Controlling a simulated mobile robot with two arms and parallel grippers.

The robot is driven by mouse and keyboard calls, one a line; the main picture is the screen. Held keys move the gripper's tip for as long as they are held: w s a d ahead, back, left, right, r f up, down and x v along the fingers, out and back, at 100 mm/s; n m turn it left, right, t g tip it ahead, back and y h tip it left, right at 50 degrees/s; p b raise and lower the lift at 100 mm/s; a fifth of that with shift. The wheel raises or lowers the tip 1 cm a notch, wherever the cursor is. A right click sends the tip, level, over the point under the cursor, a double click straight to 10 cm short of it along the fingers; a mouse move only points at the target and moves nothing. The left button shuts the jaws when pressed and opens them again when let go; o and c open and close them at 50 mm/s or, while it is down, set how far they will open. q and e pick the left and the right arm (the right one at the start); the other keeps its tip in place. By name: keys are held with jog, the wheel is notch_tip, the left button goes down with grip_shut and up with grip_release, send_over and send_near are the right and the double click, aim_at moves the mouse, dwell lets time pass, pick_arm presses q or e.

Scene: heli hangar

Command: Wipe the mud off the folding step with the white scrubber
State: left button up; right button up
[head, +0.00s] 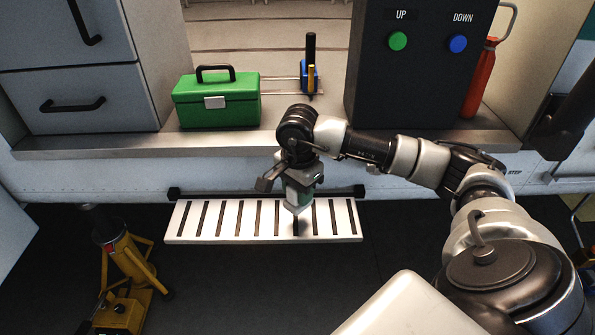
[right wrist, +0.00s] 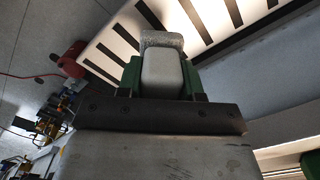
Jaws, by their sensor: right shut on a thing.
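The folding step (head: 191,222) is a white slatted plate with dark slots, low in front of the sill. It also shows at the top of the right wrist view (right wrist: 106,45). My right gripper (head: 301,188) is shut on the white scrubber (right wrist: 162,72), a pale block with a grey rough end, held between green fingers. In the head view the scrubber (head: 297,207) points down over the right half of the step. I cannot tell whether it touches. I cannot make out mud apart from the dark slots. My left gripper is not in view.
A green toolbox (head: 217,103) and a small blue holder (head: 309,80) stand on the sill above. A dark box with UP and DOWN buttons (head: 425,85) and a red bottle (head: 480,82) are right of them. A yellow jack stand (head: 128,262) is left of the step.

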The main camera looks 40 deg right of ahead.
jog(key=shift+d+r+p, duration=0.15)
jog(key=shift+r+p, duration=0.25)
jog(key=shift+r, duration=0.55)
jog(key=shift+r+p, duration=0.4)
jog(key=shift+r, duration=0.35)
